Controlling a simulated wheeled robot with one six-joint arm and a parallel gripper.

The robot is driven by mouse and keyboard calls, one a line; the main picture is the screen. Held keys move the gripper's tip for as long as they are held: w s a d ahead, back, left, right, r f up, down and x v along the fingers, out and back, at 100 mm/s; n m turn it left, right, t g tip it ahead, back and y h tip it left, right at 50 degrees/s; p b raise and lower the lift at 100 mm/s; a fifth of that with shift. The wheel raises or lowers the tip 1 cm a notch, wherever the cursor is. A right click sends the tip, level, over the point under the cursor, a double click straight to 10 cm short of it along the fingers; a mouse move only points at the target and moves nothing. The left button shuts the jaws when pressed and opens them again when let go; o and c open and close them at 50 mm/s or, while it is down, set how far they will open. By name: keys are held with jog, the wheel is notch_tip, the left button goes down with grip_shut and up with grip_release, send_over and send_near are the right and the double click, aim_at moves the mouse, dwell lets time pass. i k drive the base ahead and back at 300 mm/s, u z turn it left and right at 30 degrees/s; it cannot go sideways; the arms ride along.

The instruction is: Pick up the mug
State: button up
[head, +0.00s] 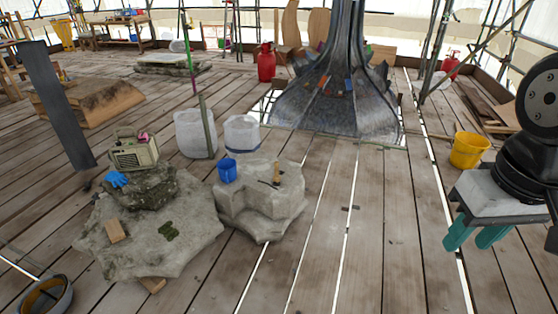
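A blue mug (227,171) stands upright on the left upper part of a pale stepped stone block (262,199), near the middle of the head view. A small hammer-like tool (275,174) lies on the same stone, to the right of the mug. My gripper (475,238) is at the right side of the view, well to the right of the mug and apart from it. Its two green fingers point down and to the left, with a small gap between them, and nothing shows between them.
A radio (133,151) and a blue glove (117,180) lie on a rough stone (145,193) left of the mug. White sacks or buckets (241,134) stand behind. A yellow bucket (469,150) stands near my arm. Bare planks (385,225) lie between my gripper and the stepped stone.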

aim_at(227, 167)
jog(key=z, duration=0.55)
jog(key=i, duration=2.45)
jog(key=u, duration=1.4)
jog(key=i, duration=0.85)
jog(key=u, duration=0.9)
